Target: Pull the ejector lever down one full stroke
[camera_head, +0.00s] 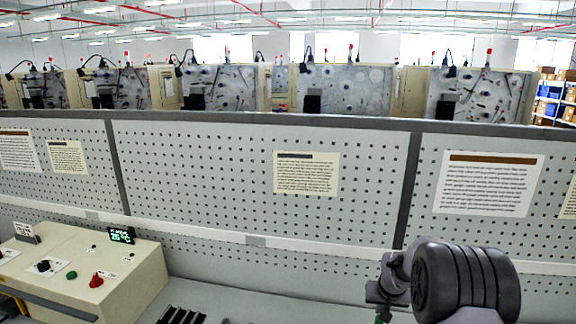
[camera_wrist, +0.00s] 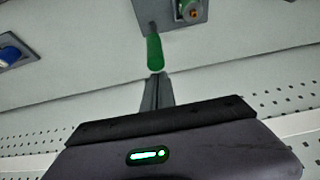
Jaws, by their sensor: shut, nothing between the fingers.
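A lever with a green grip (camera_wrist: 154,52), which I take to be the ejector lever, shows at the top middle of the wrist view. Its upper end meets a grey plate (camera_wrist: 160,16). My gripper (camera_wrist: 156,78) is shut and empty. Its fingertips are just below the grip's lower end in the picture. I cannot tell whether they touch it. In the head view my arm is at the lower right, and neither the lever nor the fingers can be made out.
Beside the lever is a fitting with an orange-brown tip (camera_wrist: 192,12). A blue knob (camera_wrist: 10,53) is at the left. In the head view a beige control box (camera_head: 120,285) stands at the lower left. A perforated panel (camera_head: 210,165) runs behind the bench.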

